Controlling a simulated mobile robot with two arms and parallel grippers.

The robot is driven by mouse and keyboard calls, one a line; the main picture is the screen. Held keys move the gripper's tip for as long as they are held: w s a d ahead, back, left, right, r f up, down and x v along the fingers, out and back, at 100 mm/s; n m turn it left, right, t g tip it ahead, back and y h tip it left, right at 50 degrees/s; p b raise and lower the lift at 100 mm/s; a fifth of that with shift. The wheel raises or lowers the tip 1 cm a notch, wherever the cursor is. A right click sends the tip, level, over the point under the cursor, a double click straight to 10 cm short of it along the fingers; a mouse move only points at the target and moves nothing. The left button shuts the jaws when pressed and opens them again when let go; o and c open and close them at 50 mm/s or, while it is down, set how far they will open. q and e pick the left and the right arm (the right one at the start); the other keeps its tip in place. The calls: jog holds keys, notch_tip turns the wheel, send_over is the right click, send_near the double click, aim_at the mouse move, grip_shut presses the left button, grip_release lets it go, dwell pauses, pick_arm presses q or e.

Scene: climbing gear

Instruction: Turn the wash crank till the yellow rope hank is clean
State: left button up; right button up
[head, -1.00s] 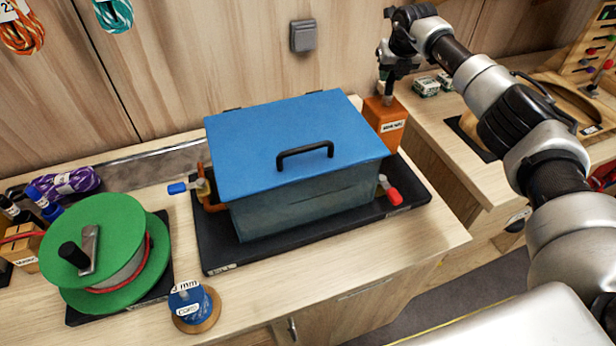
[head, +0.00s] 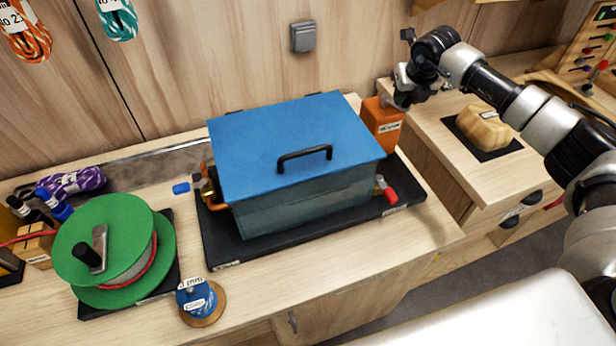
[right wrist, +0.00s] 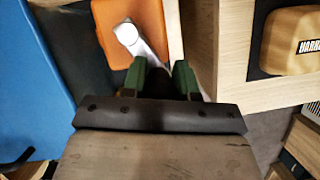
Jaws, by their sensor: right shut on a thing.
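The wash tank (head: 300,205) has grey see-through walls and a shut blue lid (head: 290,140) with a black handle. A blue-tipped lever is at its left and a red-tipped one at its right. The yellow rope hank is not visible. My right gripper (head: 402,97) is just beyond the tank's right back corner, by an orange container (head: 381,122). In the right wrist view its green fingers (right wrist: 160,80) are shut on a dark part that looks like the crank's grip. A pale grey arm (right wrist: 138,42), likely the crank's, runs to it over the orange container. My left gripper is not in view.
A green reel (head: 105,245) with its own black-knobbed handle and a blue spool (head: 198,300) stand left of the tank. A purple rope bundle (head: 72,184) lies behind. A tan block (head: 484,128) sits on a dark mat on the right-hand counter.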

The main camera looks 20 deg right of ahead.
dwell(0.4)
jog(key=o, duration=1)
jog(key=b+v, duration=0.3)
jog(key=v, duration=0.7)
jog(key=shift+s+r, duration=0.15)
jog(key=shift+r, duration=0.15)
jog(key=shift+s, duration=0.1)
